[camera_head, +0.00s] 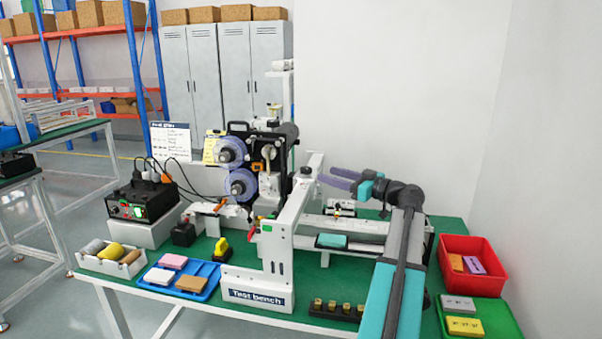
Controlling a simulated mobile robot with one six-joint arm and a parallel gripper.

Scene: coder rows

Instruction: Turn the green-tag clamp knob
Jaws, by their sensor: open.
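I cannot make out for certain which small part is the green-tag clamp knob. The coder machine (268,160) stands at the back of the green bench, with two translucent purple reels (241,185) on its left side. Small coloured parts sit low on it, including a red one (252,236), too small to identify. A dark round knob (305,171) tops the white "Test bench" frame (285,225). My gripper (327,176) is open and empty, its purple-grey fingers pointing left, above the bench and right of the machine. It appears apart from everything.
A black power box (140,204) with cables stands at the left. In front are a white bin (88,262), a blue tray (206,294) and a yellow-black item (221,248). A red bin (500,282) and a green tray (500,321) lie right. My arm crosses the bench's right side.

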